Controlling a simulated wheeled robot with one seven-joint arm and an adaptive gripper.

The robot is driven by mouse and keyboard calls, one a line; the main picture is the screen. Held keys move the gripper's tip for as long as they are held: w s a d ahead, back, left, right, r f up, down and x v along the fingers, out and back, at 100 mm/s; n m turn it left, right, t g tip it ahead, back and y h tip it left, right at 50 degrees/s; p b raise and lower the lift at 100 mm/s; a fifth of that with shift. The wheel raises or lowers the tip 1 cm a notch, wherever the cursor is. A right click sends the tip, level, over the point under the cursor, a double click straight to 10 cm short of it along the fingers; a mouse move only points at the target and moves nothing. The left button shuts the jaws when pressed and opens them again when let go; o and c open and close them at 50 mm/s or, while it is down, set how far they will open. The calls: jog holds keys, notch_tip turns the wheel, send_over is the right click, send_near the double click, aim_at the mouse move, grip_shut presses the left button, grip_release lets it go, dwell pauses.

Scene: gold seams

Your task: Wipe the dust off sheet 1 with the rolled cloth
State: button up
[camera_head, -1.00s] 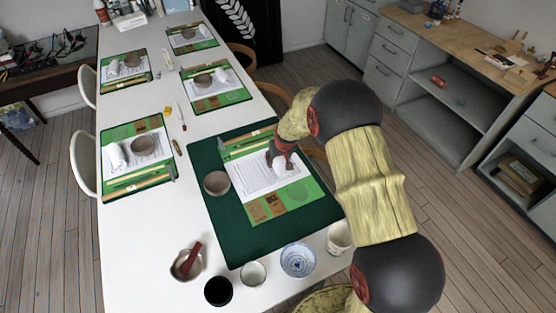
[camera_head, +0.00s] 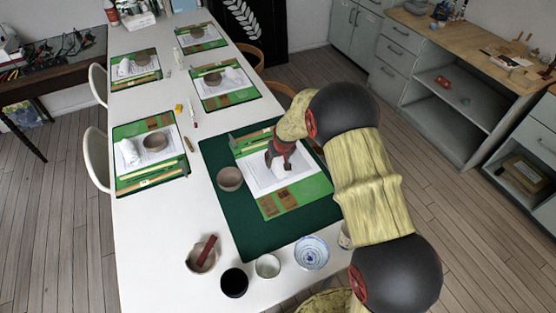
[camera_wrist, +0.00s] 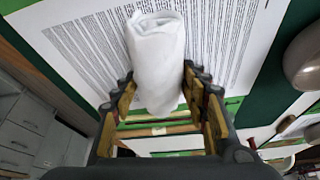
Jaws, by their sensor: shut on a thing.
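My gripper (camera_head: 281,152) is over the printed white sheet (camera_head: 254,178) on the nearest green board (camera_head: 312,192). It is shut on the rolled white cloth (camera_head: 285,163). In the wrist view the cloth (camera_wrist: 157,55) stands between my gripper's two fingers (camera_wrist: 158,85), with the sheet's printed lines (camera_wrist: 85,45) behind it. The cloth is at or just above the paper; I cannot tell if it touches. No dust can be made out on the sheet.
A bowl (camera_head: 229,179) sits on the dark green mat (camera_head: 228,206) left of the sheet. Bowls and a black cup (camera_head: 234,283) stand at the table's near end. Several other boards with sheets, cloths and bowls lie farther up the white table (camera_head: 160,225).

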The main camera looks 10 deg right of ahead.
notch_tip(320, 180, up, 4)
jog(key=shift+d+f+p, duration=0.15)
jog(key=shift+f+p, duration=0.05)
jog(key=shift+p, duration=0.55)
jog(key=shift+r+p, duration=0.35)
jog(key=shift+r, duration=0.35)
jog(key=shift+r+p, duration=0.85)
jog(key=shift+r, duration=0.75)
